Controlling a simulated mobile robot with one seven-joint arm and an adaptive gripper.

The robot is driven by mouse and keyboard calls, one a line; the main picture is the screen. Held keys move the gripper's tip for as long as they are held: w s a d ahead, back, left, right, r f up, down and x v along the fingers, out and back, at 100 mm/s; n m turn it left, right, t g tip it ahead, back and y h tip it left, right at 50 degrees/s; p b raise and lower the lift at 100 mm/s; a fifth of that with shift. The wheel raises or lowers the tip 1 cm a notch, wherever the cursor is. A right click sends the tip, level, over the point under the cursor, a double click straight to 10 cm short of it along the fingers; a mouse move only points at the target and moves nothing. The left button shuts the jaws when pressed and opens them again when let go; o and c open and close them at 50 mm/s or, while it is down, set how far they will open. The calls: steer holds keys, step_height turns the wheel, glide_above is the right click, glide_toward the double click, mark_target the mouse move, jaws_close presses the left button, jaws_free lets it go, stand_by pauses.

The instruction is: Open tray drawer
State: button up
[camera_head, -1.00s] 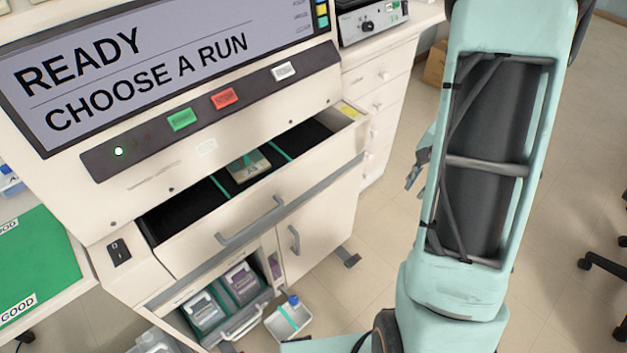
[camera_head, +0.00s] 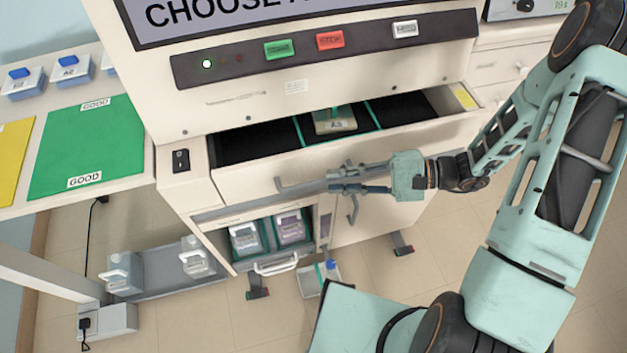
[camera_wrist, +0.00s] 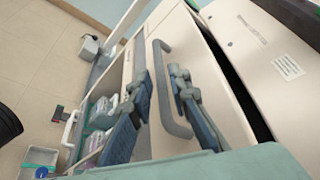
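The tray drawer (camera_head: 255,178) of the stainer stands partly pulled out, its dark inside showing below the button panel. A labelled tray or block (camera_head: 333,122) sits inside between teal dividers. The drawer's grey bar handle (camera_wrist: 163,95) runs lengthwise in the wrist view. My gripper (camera_head: 333,181) is at the drawer front, at the handle's right part in the head view. In the wrist view my gripper (camera_wrist: 160,80) has its two fingers apart, with the handle bar between them. I see no firm closing on the bar; exact contact cannot be told.
Below the drawer is an open compartment with bottles (camera_head: 246,238) and a lower handle (camera_head: 276,265). A small bin (camera_head: 318,277) stands on the floor. A table with a green mat (camera_head: 88,147) is at left. Floor is clear at right of the cabinet.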

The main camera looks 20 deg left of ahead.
mark_target(320, 182)
steer(key=x, duration=0.6)
steer(key=shift+a+f, duration=0.1)
jaws_close()
